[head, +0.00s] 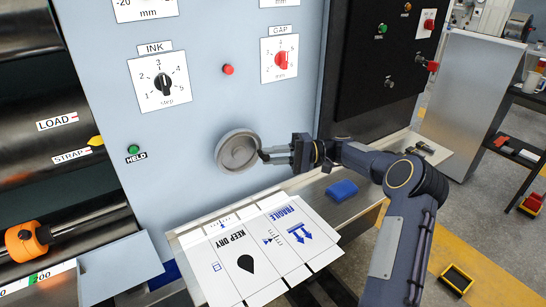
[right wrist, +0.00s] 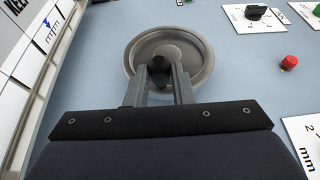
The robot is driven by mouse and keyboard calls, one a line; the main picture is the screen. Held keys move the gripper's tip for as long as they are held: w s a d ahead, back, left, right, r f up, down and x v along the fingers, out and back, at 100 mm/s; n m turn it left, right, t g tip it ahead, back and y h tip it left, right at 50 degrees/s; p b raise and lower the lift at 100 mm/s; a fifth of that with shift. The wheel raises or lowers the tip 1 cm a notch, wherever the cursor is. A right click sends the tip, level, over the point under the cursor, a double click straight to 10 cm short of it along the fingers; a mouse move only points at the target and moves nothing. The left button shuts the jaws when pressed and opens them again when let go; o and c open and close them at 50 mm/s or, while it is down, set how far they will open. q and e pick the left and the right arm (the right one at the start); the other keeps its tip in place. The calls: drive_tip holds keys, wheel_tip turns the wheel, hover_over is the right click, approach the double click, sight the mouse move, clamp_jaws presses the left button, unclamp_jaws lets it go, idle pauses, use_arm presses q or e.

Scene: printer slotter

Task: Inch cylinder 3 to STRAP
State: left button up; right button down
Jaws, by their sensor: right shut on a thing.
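A grey round handwheel (head: 238,151) sits on the light blue machine panel. My right gripper (head: 266,155) reaches it from the right and is shut on the wheel's dark knob (right wrist: 160,70), seen between the fingers in the right wrist view. White tags marked LOAD (head: 57,122) and STRAP (head: 72,155) lie on the dark cylinders' side at the left. A yellow pointer (head: 96,141) at the panel edge stands below LOAD's level and slightly above STRAP's. A green button or lamp (head: 133,150) labelled HELD is beside it. I cannot tell which cylinder is number 3. My left gripper is out of view.
INK (head: 162,83) and GAP (head: 281,60) dials and a red button (head: 228,69) are above the wheel. A printed white sheet (head: 262,245) lies below it. A blue block (head: 341,190) is on the ledge. An orange part (head: 25,241) is at lower left.

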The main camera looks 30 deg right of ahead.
drive_tip(key=shift+s+a+f+m+t+y+b, duration=0.1)
drive_tip(key=shift+a+f+m+t+y+b, duration=0.2)
drive_tip(key=shift+f+m+t+y+b, duration=0.4)
drive_tip(key=shift+w+a+f+m+t+y+b, duration=0.1)
drive_tip(key=shift+a+f+m+t+y+b, duration=0.3)
drive_tip(key=shift+f+y+b, duration=0.45)
drive_tip(key=shift+s+a+f+m+t+y+b, duration=0.1)
drive_tip(key=shift+a+f+m+t+y+b, duration=0.15)
drive_tip(key=shift+f+m+t+y+b, duration=0.55)
drive_tip(key=shift+r, duration=0.15)
drive_tip(key=c, duration=1.3)
unclamp_jaws()
drive_tip(key=shift+a, duration=0.1)
drive_tip(key=shift+o, duration=0.2)
drive_tip(key=shift+r, duration=0.1)
